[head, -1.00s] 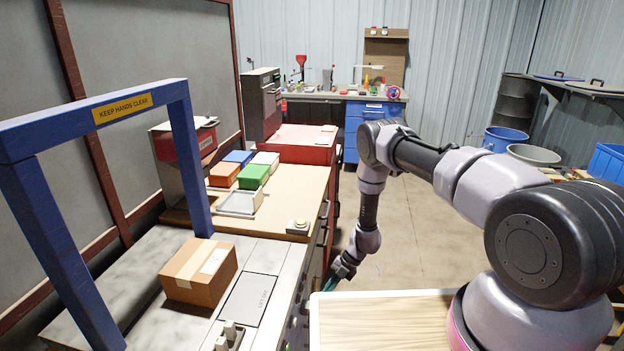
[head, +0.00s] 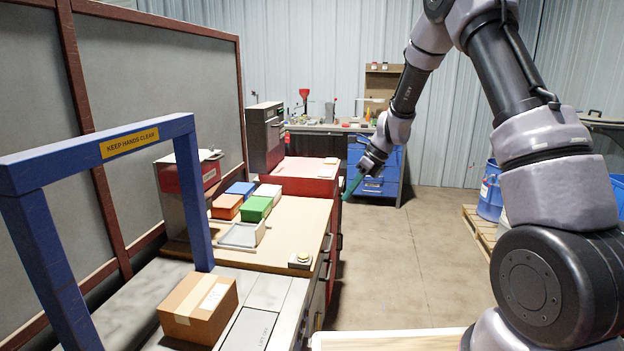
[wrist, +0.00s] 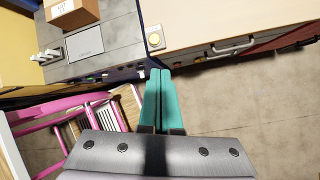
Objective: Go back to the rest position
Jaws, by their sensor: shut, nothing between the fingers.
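My gripper (head: 353,186) hangs in the air over the aisle, to the right of the workbench, in the head view. Its teal fingers point down and to the left. In the wrist view my gripper (wrist: 157,82) shows both teal fingers pressed together with nothing between them. The arm reaches up and over from the right side of the head view.
A cardboard box (head: 198,306) sits beside the blue frame (head: 112,150). Coloured bins (head: 257,207) and a grey tray (head: 241,235) stand on the wooden bench (head: 297,220). A yellow button (head: 301,259) is near its edge. The aisle floor (head: 400,262) is clear.

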